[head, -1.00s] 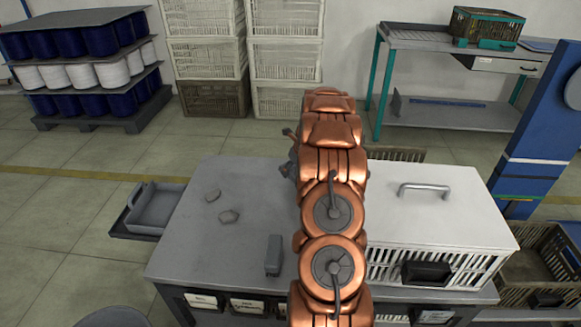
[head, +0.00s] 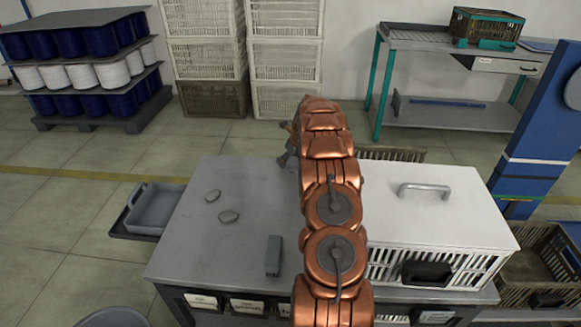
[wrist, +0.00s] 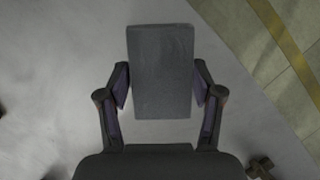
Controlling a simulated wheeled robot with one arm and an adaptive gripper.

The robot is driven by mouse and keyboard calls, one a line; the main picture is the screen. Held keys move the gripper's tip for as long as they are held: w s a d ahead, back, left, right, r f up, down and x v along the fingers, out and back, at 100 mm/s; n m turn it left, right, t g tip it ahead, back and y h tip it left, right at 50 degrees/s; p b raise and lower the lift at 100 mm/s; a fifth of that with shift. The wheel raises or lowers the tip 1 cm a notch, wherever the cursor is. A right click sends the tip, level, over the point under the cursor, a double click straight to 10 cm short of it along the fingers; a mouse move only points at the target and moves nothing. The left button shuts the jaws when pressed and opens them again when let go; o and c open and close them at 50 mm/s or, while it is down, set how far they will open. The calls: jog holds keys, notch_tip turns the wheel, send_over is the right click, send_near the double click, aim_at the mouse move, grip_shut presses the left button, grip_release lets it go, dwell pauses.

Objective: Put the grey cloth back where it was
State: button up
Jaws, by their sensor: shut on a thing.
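In the wrist view my gripper (wrist: 161,85) has a finger on each side of a flat grey rectangular piece, which I take to be the folded grey cloth (wrist: 162,50). It is held between the fingers above a pale grey surface. In the head view my gripper (head: 287,158) shows only in part, left of my arm near the far edge of the grey worktop (head: 200,245). The held cloth cannot be made out there; my arm hides much of that area.
The worktop's left part is mostly clear.

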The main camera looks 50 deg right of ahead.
jog(key=shift+f, duration=1.55)
jog(key=o, duration=1.1)
jog(key=v, duration=1.2)
